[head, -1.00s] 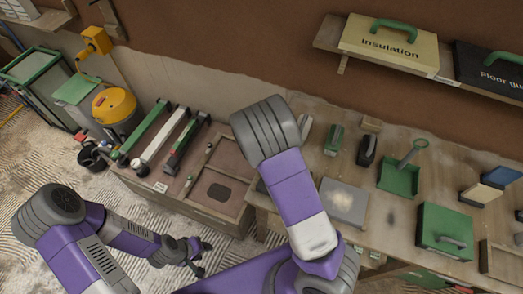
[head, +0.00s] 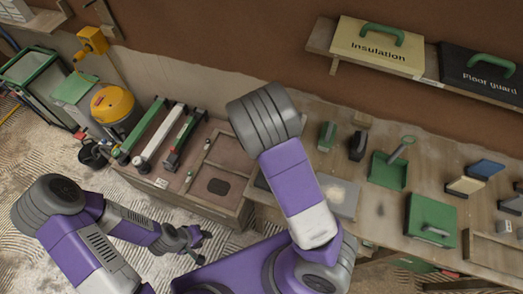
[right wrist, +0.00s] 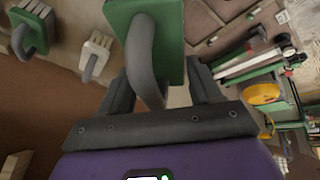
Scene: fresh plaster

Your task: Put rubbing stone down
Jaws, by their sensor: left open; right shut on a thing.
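In the right wrist view a green-backed block with a curved grey handle (right wrist: 143,55), which I take to be the rubbing stone, sits at my right gripper (right wrist: 165,88). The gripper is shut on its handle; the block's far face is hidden. In the head view my right arm reaches over the workbench (head: 400,226), but its gripper and the held block are hidden behind the arm. My left gripper (head: 198,242) is open and empty, low over the floor in front of the wooden tray.
On the bench stand a green dustpan-like tool (head: 387,170), a green board with a grey handle (head: 430,220) and several small handled blocks. A low wooden tray (head: 232,158) adjoins its left end. A shelf above holds an Insulation case (head: 378,48) and a Floor guard case (head: 480,72).

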